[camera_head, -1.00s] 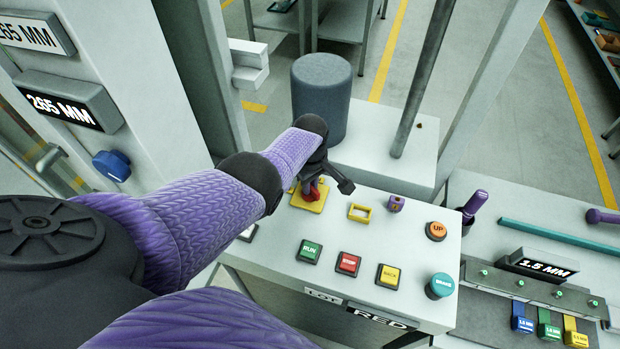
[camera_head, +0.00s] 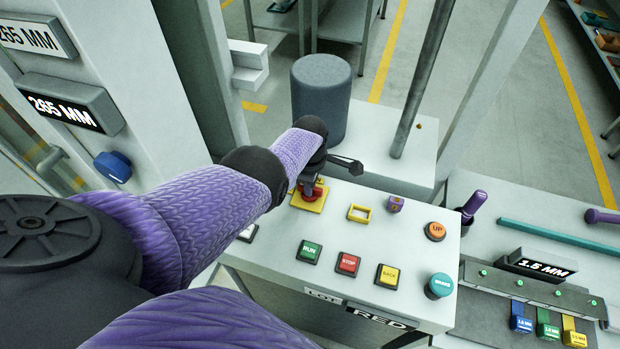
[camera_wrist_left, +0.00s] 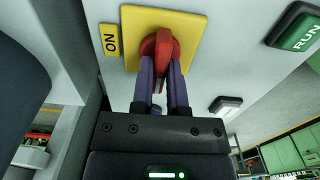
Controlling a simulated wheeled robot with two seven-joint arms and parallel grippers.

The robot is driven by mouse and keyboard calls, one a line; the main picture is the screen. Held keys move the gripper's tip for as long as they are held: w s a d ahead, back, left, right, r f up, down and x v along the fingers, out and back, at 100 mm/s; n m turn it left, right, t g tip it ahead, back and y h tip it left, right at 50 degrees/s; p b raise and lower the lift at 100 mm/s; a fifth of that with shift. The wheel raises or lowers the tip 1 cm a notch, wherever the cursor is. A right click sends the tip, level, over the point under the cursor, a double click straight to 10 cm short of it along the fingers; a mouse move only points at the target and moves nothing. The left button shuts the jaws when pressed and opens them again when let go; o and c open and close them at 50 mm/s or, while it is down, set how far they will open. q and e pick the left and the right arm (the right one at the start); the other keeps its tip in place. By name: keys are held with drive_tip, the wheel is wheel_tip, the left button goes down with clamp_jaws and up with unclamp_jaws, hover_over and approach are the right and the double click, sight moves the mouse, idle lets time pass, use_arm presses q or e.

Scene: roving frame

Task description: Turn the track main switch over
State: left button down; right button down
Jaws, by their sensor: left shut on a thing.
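The main switch has a red knob (camera_head: 311,194) on a yellow plate (camera_head: 303,206) at the far left of the grey panel. In the left wrist view the red knob (camera_wrist_left: 161,46) sits on the yellow plate (camera_wrist_left: 192,24), with a yellow ON label (camera_wrist_left: 110,40) beside it. My left gripper (camera_head: 315,184) is over the knob from above. In the left wrist view its two purple fingers (camera_wrist_left: 162,72) are shut on either side of the knob's grip. The gripper hides part of the knob in the head view. My right gripper does not show.
RUN (camera_head: 309,251), STOP (camera_head: 347,264) and BACK (camera_head: 387,276) buttons sit in front of the switch. A dark cylinder (camera_head: 320,98) stands behind.

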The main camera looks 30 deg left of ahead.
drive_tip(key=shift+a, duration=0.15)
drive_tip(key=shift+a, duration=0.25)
use_arm(q)
drive_tip(key=c, duration=0.6)
unclamp_jaws()
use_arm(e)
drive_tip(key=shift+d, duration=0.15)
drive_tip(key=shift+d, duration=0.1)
